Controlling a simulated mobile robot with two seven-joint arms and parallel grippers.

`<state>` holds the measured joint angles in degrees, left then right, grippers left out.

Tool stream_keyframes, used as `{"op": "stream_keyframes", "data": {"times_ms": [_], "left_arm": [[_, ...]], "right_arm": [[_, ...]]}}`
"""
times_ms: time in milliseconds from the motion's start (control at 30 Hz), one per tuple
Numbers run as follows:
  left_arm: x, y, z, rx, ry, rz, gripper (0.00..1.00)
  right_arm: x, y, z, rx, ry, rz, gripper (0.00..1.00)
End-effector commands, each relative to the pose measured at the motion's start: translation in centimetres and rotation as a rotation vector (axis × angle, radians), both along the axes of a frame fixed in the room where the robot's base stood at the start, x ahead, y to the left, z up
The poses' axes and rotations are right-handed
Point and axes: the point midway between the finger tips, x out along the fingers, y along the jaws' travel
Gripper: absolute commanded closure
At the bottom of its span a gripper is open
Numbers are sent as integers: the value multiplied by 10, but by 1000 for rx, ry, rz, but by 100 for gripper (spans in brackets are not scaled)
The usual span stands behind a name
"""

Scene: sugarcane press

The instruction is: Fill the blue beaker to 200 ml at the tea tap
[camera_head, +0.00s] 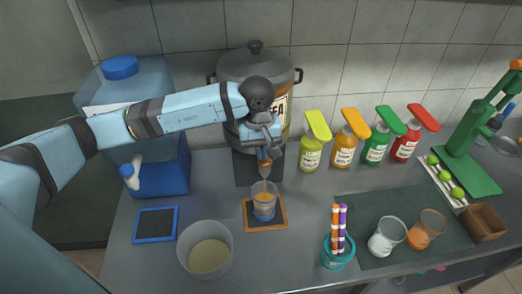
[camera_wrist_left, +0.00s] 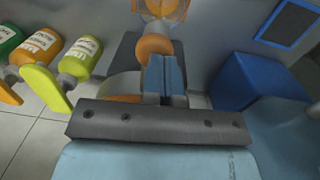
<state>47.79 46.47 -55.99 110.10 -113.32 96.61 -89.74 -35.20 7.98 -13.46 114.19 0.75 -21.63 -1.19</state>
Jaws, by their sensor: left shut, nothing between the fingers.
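The beaker (camera_head: 264,207), clear with a bluish band, stands upright on a wood-framed dark coaster (camera_head: 280,216) below the tea tap (camera_head: 265,163). A thin brown stream runs from the tap into it, and brown liquid shows inside; I cannot read the level against the marks. The beaker shows at the top of the left wrist view (camera_wrist_left: 160,8). My left gripper (camera_head: 264,138) is shut and empty at the tap, just above its orange-brown knob (camera_wrist_left: 155,46); I cannot tell whether they touch. The tea pot (camera_head: 250,72) stands behind, partly hidden by my arm. My right gripper is out of view.
A grey bucket (camera_head: 206,232) with pale liquid stands front left, near a blue-framed pad (camera_head: 156,224). A blue-capped water tank (camera_head: 122,68) is at the left. Several coloured bottles (camera_head: 345,148) line the back. A teal cup with pens (camera_head: 338,252) stands right of the beaker.

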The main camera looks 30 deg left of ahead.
Motion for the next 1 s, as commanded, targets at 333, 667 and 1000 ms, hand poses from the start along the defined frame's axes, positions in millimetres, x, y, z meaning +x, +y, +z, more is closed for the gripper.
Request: {"op": "stream_keyframes", "data": {"times_ms": [333, 667, 1000], "left_arm": [[-5, 0, 3, 3, 17, -4, 100], [-3, 5, 82, 3, 3, -2, 100], [-3, 8, 135, 1, -3, -1, 100]], "right_arm": [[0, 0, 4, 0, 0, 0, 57], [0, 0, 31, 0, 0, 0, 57], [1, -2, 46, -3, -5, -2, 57]]}}
